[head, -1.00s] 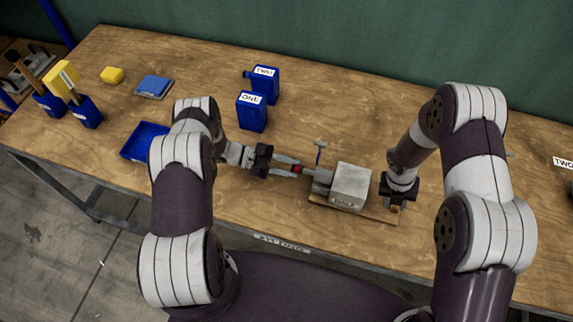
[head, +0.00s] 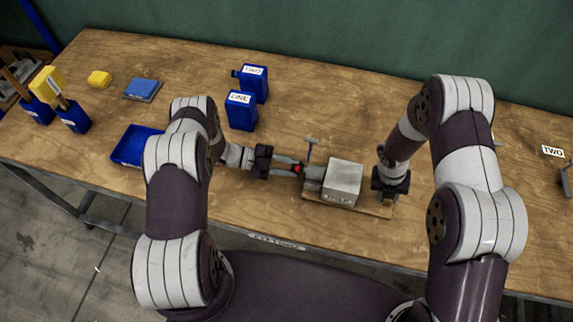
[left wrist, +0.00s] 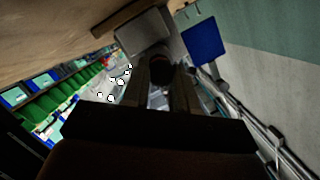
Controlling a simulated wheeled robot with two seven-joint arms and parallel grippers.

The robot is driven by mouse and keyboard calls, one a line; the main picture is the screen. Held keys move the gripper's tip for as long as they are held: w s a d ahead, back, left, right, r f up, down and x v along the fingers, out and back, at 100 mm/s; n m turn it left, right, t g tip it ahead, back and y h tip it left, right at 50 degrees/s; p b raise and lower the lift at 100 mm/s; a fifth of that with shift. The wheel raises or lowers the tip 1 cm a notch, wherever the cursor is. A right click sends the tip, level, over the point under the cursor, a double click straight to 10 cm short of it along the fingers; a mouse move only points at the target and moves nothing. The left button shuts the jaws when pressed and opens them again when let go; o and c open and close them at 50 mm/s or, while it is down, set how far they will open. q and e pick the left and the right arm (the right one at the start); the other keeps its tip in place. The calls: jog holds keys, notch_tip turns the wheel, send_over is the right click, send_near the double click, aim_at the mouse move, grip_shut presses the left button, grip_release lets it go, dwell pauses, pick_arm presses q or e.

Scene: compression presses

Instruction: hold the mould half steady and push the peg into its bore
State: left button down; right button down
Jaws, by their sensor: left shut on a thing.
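The mould half, a grey block (head: 342,182), sits on a wooden board (head: 376,209) near the bench's front. My left gripper (head: 291,168) is left of it in the head view, shut on the peg, with a red patch showing at its fingertips. A grey cylindrical part (head: 313,174) lies between the fingertips and the block's left face; how deep the peg sits in the bore is hidden. The left wrist view shows the dark peg end (left wrist: 161,72) between the fingers, in front of the block (left wrist: 143,33). My right gripper (head: 389,190) is at the block's right; its jaws are unclear.
A T-shaped handle (head: 310,147) stands behind the grey cylindrical part. Blue bottles ONE (head: 241,111) and TWO (head: 253,82) stand farther back. A blue tray (head: 130,150) is left of my left arm. The bench behind the block is clear.

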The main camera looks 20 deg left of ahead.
pick_arm(q)
jog(key=shift+d, duration=0.4)
jog(key=c, duration=0.8)
grip_release()
jog(key=v, duration=1.2)
